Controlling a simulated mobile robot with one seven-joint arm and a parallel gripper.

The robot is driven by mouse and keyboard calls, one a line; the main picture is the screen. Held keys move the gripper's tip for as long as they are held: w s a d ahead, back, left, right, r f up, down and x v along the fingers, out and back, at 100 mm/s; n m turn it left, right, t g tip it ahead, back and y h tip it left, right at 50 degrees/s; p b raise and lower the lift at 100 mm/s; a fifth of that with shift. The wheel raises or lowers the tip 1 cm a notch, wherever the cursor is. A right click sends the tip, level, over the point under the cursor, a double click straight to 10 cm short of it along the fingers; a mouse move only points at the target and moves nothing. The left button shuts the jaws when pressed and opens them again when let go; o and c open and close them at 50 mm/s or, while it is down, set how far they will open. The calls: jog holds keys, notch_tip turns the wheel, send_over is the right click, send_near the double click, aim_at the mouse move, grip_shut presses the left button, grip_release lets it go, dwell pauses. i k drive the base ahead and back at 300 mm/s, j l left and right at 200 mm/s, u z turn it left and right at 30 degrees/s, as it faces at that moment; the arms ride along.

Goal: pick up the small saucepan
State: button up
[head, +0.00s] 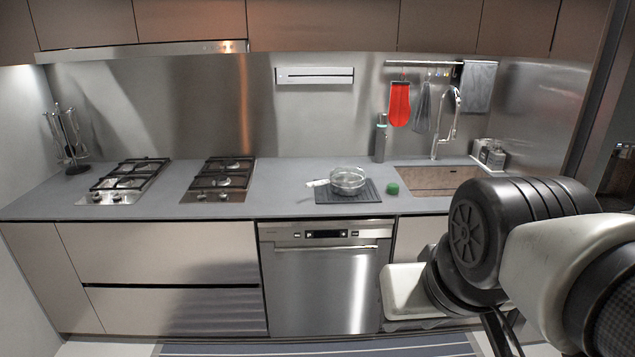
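A small clear saucepan (348,181), which looks like glass, stands upright on a dark ribbed mat (348,198) on the grey counter. A short pale handle (317,183) points left from it. My arm fills the lower right of the head view, in front of the counter and well apart from the saucepan. My gripper's fingertips cannot be made out, so whether it is open or shut is not shown. Nothing touches the saucepan except the mat under it.
A green round item (393,189) sits right of the mat. A bottle (381,138) stands behind, beside the sink (440,180) and tap. Two gas hobs (218,180) are on the left. The counter (283,190) between hob and mat is clear. A dishwasher (322,283) is below.

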aim_at(347, 183)
jog(key=i+j+z, duration=0.15)
jog(key=i+z, duration=0.35)
jog(key=i+j+z, duration=0.35)
jog(key=i+z, duration=0.15)
jog(key=i+j+u, duration=0.65)
jog(key=i, duration=0.15)
jog(key=i+u, duration=0.35)
jog(key=i+j, duration=0.05)
